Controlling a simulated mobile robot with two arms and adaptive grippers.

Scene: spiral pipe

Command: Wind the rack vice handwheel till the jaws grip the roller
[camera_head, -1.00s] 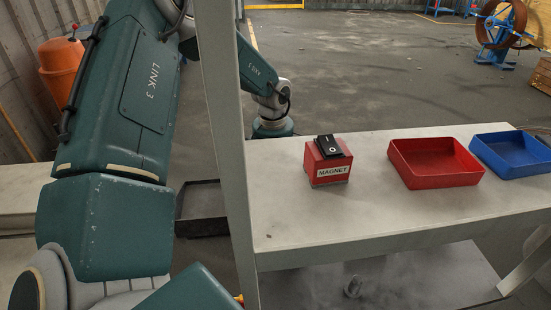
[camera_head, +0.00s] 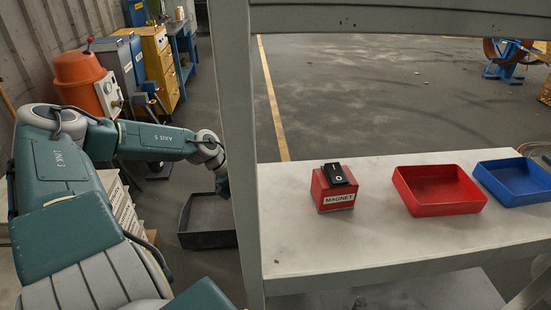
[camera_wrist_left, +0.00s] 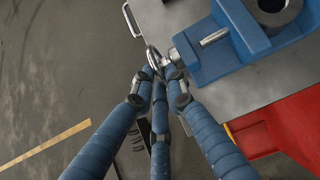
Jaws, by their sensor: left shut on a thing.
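In the left wrist view, the blue vice (camera_wrist_left: 245,48) sits at the upper right on a grey surface. Its small metal handwheel (camera_wrist_left: 152,56) sticks out from the vice's left side. My left gripper (camera_wrist_left: 158,72) has three blue fingers, their tips closed together at the handwheel's rim. A grey round part with a dark hole (camera_wrist_left: 272,8) shows at the top of the vice, cut by the frame edge; I cannot tell if it is the roller or how close the jaws are. In the head view my left arm's hand is hidden behind the grey post. My right gripper is not in view.
A grey post (camera_head: 235,140) stands in front of my left arm. The bench (camera_head: 300,240) carries a red magnet box (camera_head: 335,195), a red tray (camera_head: 440,208) and a blue tray (camera_head: 540,195). A dark tray (camera_head: 205,240) lies left of the post. Open floor lies behind.

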